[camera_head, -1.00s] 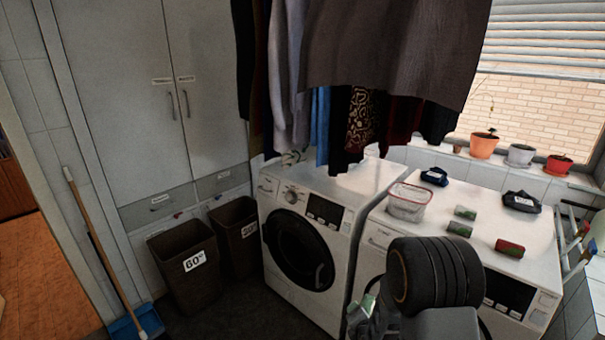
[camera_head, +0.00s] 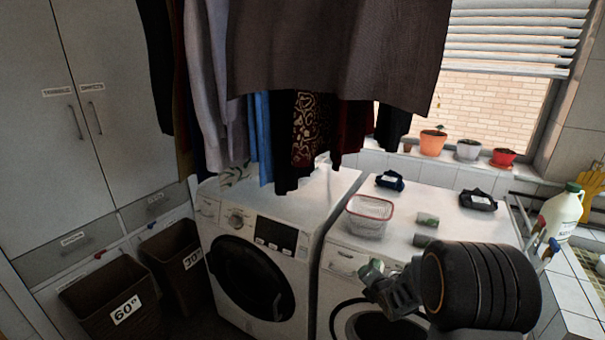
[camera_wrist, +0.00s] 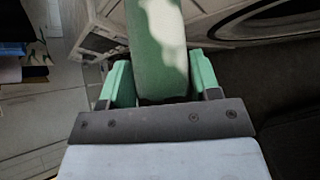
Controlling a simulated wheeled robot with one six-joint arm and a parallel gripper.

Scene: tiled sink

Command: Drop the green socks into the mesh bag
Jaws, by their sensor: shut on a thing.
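My gripper (camera_wrist: 160,85) is shut on a green rolled bundle (camera_wrist: 158,35), which looks like the green socks. The bundle sticks out beyond the green fingertips. In the head view my gripper (camera_head: 371,272) is in front of the right-hand washing machine, and only a small green part shows there. A pale see-through container with a red rim (camera_head: 369,216), possibly the mesh bag, stands on the machine's top, above and behind my gripper in the picture. Its mesh is too small to make out.
Two grey-green rolls (camera_head: 428,219) lie right of the container. Two dark packs (camera_head: 390,181) lie farther back. Clothes (camera_head: 340,60) hang above the left machine (camera_head: 265,255). Brown bins (camera_head: 115,298) stand at left. A white bottle (camera_head: 562,215) stands at right.

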